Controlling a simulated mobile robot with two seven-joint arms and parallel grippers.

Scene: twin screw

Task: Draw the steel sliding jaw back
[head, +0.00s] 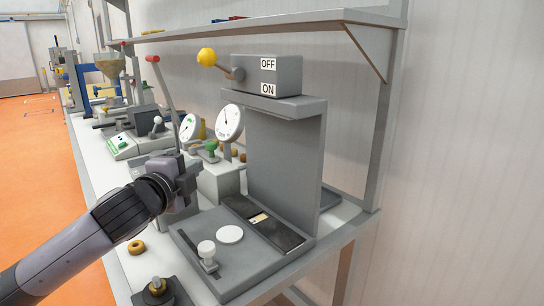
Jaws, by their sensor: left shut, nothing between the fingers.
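My left gripper (188,184) comes in from the left and is shut and empty, above the bench beside the grey machine (284,160). It covers part of the equipment behind it. On the machine's base plate, a white knob (206,249) stands on a small piece in a dark slot. A white disc (230,234) lies beside it. I cannot tell for sure which part is the steel sliding jaw; it may be hidden behind my gripper. My right gripper is not in view.
A yellow-ball lever (207,57) sticks out from the ON/OFF box. White dial gauges (230,122) and a red-tipped lever (153,59) stand close behind my gripper. A brass ring (136,247) and a dark knobbed block (158,289) sit near the bench's front edge.

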